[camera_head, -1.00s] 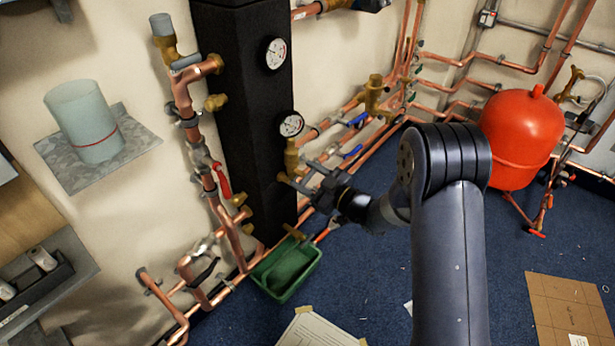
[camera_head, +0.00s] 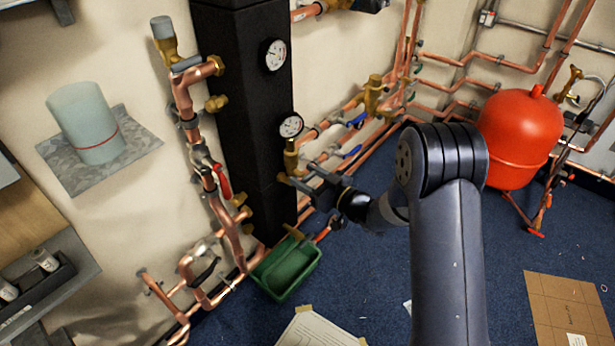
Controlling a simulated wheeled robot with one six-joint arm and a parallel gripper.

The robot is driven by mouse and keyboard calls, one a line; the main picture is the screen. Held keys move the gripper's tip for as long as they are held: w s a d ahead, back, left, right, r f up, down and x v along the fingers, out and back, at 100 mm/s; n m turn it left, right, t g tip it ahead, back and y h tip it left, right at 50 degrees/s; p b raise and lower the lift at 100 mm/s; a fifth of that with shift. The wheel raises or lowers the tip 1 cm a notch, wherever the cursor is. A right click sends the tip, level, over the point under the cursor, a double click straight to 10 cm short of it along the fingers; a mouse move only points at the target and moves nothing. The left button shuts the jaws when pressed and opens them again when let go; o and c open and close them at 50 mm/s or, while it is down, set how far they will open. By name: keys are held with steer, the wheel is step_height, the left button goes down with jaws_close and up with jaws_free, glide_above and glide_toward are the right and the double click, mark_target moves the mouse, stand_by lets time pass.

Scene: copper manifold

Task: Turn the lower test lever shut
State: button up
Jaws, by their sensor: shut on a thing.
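My wrist reaches in from the right.
Copper pipes with a red-handled valve (camera_head: 223,181) rise left of the column. A green tray (camera_head: 286,268) lies below my gripper. Pipes with blue levers (camera_head: 351,151) run behind it. A red tank (camera_head: 520,139) stands right. Blue floor (camera_head: 390,262) is open in front.

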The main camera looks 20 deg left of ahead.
steer(key=o, duration=1)
steer(key=p+v, duration=0.1)
steer(key=v, duration=1)
steer(key=shift+f, duration=0.1)
steer(key=shift+a, duration=0.2)
steer(key=b+x, duration=0.1)
steer(key=x, duration=0.9)
steer(key=shift+w+a, duration=0.2)
steer(key=shift+a, duration=0.15)
steer(key=shift+d+n, duration=0.1)
steer(key=shift+n, duration=0.9)
